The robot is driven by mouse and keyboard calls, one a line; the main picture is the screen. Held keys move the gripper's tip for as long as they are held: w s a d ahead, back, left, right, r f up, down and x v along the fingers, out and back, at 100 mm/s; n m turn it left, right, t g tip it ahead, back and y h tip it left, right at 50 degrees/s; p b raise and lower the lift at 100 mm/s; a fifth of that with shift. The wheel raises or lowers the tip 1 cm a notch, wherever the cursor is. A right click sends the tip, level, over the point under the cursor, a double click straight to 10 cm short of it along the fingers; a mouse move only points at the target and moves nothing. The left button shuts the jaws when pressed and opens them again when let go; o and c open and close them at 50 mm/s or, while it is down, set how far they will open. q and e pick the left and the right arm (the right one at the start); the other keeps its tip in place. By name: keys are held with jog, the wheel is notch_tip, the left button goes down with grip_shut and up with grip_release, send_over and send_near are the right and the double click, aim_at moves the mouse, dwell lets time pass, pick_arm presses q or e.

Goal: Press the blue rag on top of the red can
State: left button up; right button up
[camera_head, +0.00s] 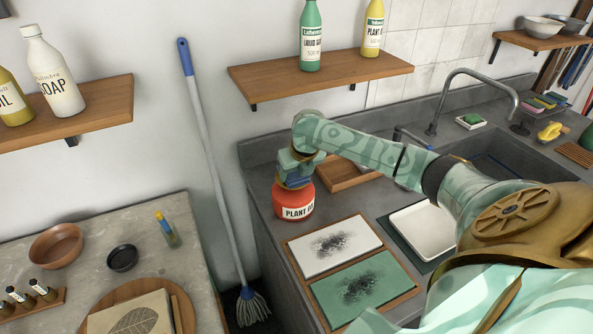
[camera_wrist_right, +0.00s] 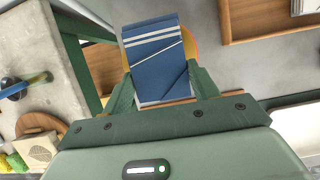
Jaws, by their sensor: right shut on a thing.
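The red can (camera_head: 295,206), with a white label, stands upright on the grey counter near its left edge. My right gripper (camera_head: 293,180) is directly above the can, pointing down, and covers its top. In the right wrist view the gripper (camera_wrist_right: 163,88) is shut on the folded blue rag (camera_wrist_right: 157,58), which has pale stripes. A bit of the rag (camera_head: 298,182) shows at the can's top in the head view. A sliver of orange-red shows behind the rag in the wrist view. Whether the rag touches the can is hidden. My left gripper is not in view.
A wooden tray (camera_head: 336,184) stands just behind the can. Two inked plates, white (camera_head: 312,262) and green (camera_head: 325,290), lie in front. A white tray (camera_head: 423,244) is to the right. A mop (camera_head: 207,150) leans in the gap left of the counter.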

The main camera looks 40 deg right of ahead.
aim_at(296, 173)
jog(key=shift+f, duration=0.7)
dwell(0.4)
jog(key=shift+r, duration=0.15)
dwell(0.3)
notch_tip(296, 173, up, 7)
jog(key=p, duration=0.8)
dwell(0.7)
